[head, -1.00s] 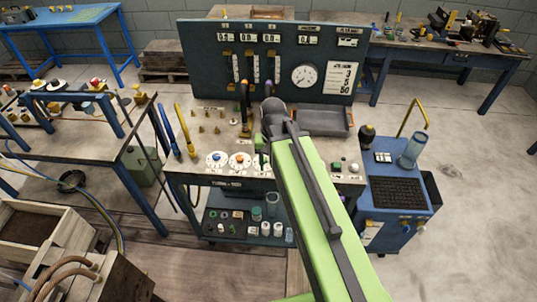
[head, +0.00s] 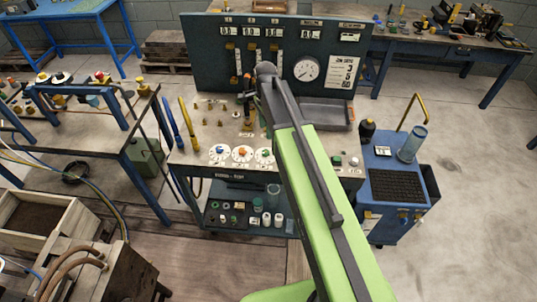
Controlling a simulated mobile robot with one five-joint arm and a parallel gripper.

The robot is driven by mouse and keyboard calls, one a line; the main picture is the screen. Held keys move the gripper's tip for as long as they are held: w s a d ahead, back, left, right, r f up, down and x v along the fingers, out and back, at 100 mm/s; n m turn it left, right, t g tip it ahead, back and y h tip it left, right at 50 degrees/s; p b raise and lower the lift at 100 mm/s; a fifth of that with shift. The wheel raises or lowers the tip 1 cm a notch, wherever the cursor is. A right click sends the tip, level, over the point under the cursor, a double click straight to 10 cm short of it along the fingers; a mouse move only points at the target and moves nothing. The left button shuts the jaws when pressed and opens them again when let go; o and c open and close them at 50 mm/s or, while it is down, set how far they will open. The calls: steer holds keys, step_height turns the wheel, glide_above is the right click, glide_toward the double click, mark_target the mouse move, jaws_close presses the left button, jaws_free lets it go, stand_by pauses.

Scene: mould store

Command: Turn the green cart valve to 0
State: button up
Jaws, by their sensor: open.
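Three white dials lie in a row on the front of the bench top. The green valve (head: 264,153), a small green knob on a white dial, is the right one, close to the left edge of my forearm. Its pointer and the dial's figures are too small to read. A blue knob (head: 218,149) and an orange knob (head: 241,152) sit on the dials to its left. My arm reaches over the bench from the lower right, and its dark wrist end is in front of the panel, beyond the dials.
A dark panel (head: 210,60) with a round gauge (head: 306,69) stands at the back of the bench. Small brass pegs and an upright orange-topped lever are beyond the dials. A grey tray (head: 325,113) is right of the arm. A blue cart (head: 382,217) stands at the right.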

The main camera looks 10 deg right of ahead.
mark_target(266, 152)
step_height(266, 152, down, 14)
steer(key=b, duration=1.2)
steer(key=shift+r, duration=0.25)
steer(key=shift+r, duration=0.1)
